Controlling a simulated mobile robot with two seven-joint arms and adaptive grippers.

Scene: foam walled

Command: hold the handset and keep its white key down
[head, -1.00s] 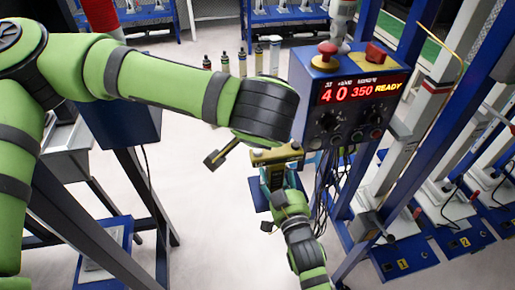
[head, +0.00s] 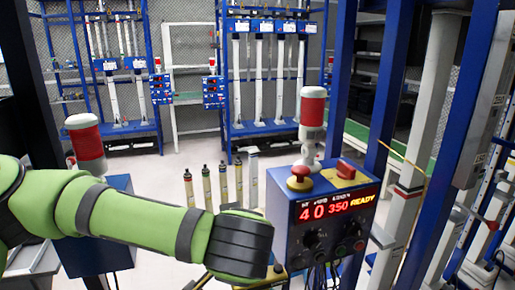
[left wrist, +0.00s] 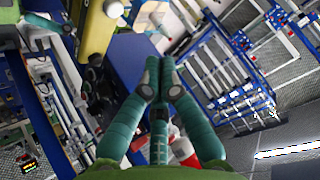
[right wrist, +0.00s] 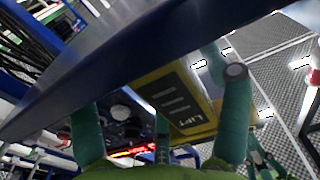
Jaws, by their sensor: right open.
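The handset is a yellow block with a dark "LIFT" label in the right wrist view (right wrist: 200,121). It sits between the spread teal fingers of my right gripper (right wrist: 165,90), which is open; I cannot tell whether they touch it. In the left wrist view a yellow body, likely the handset (left wrist: 97,35), is at the upper left, with a pale round part (left wrist: 113,8) that may be the white key. My left gripper (left wrist: 161,75) has its fingertips together, empty, below and right of the yellow body. In the head view the handset is mostly cut off at the bottom.
A blue control box (head: 322,220) with a lit "READY" display, a red knob and a red-topped lamp stands right of my left arm. A large blue panel (right wrist: 100,75) crosses the right wrist view. Several small cylinders (head: 207,188) stand on the floor behind.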

